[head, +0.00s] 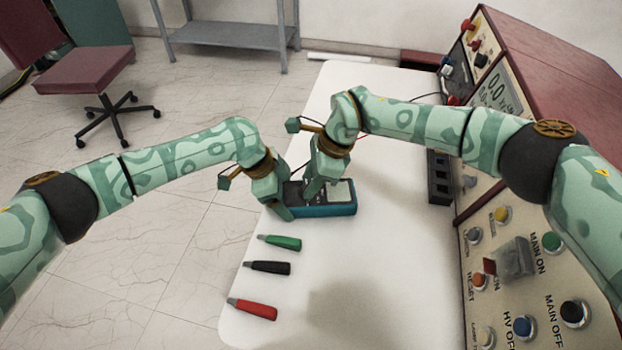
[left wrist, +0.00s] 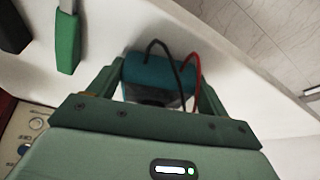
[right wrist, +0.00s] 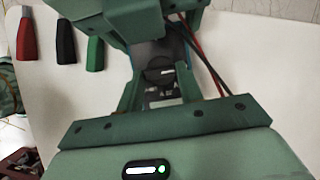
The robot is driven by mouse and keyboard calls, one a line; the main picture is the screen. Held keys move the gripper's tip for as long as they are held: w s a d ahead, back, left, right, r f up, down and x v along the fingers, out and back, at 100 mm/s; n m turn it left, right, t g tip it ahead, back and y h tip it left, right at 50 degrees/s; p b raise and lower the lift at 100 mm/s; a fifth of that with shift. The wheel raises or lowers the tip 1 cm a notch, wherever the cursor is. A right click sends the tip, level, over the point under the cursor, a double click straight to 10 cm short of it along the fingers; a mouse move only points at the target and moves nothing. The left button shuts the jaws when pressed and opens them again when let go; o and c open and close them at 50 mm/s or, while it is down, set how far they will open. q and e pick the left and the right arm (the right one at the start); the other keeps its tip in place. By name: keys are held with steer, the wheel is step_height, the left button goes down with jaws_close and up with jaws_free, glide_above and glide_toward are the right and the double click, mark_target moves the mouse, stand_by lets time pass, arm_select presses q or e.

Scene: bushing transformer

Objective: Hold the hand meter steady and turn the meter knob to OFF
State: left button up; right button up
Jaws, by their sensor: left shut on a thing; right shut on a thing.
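The hand meter (head: 330,209), teal-cased with a dark face, lies on the white table in the head view. My left gripper (head: 286,208) is shut on the meter's left end; in the left wrist view the meter's teal end (left wrist: 150,75) sits between its fingers. My right gripper (head: 312,192) is over the meter's face and shut on the meter knob (right wrist: 160,73), a dark round dial seen between its fingers in the right wrist view. The knob's pointer position is too small to read. My grippers hide part of the meter face.
Green (head: 280,242), black (head: 268,267) and red (head: 252,308) handled probes lie on the table in front of the meter. The control console (head: 520,250) stands to the right, with a black socket block (head: 439,178) beside it. Black and red leads (left wrist: 192,75) run from the meter.

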steer(key=shift+w, duration=0.1)
steer(key=o, duration=1)
steer(key=v, duration=1.2)
arm_select(q)
steer(key=o, duration=1.3)
